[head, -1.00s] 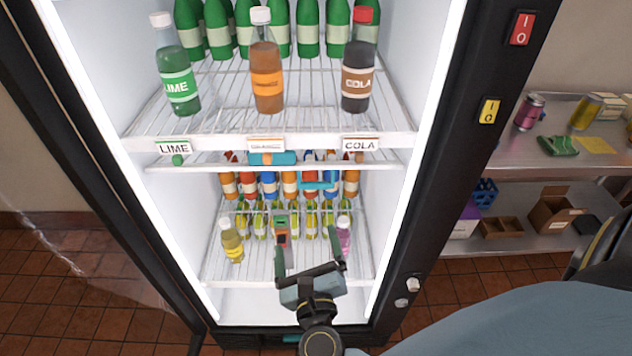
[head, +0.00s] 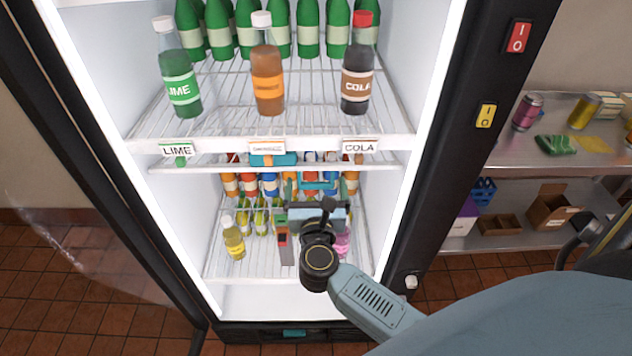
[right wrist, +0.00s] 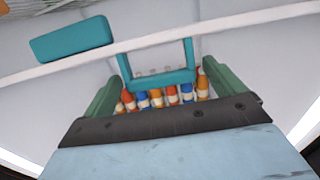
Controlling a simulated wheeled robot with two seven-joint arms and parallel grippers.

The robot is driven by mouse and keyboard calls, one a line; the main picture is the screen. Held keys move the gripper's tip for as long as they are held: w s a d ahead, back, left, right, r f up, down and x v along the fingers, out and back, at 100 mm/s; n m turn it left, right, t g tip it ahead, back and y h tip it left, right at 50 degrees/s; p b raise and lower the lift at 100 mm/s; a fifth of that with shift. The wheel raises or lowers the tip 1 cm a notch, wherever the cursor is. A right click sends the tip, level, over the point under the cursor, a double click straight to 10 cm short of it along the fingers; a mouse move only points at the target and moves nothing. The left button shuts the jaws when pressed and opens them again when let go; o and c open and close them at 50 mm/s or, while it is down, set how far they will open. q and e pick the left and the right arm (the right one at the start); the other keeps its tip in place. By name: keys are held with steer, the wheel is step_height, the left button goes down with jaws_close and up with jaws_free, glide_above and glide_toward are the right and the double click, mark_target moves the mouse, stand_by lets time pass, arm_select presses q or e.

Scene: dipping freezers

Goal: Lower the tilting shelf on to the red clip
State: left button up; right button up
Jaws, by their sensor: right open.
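The tilting shelf (head: 215,165) shows as a white front rail in the freezer below the label strip. A teal block (head: 273,159) is on its rail, and a teal U-shaped handle (head: 318,184) hangs below it. My right gripper (head: 318,197) is open just below the handle. In the right wrist view the handle (right wrist: 162,78) appears between the two green fingers (right wrist: 162,88); I cannot tell whether they touch it. A grey upright with a red part, seemingly the red clip (head: 283,240), and a green part above stands left of my gripper. My left gripper is out of view.
Three bottles (head: 268,85) stand at the front of the upper shelf. Small bottles fill the lower shelves; a yellow one (head: 233,238) stands front left and a pink one (head: 342,243) is partly hidden behind my arm. Freezer side walls bound the space. A steel rack (head: 560,160) stands at right.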

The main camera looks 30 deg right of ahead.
steer(key=shift+w+d, duration=0.3)
steer(key=shift+w, duration=0.15)
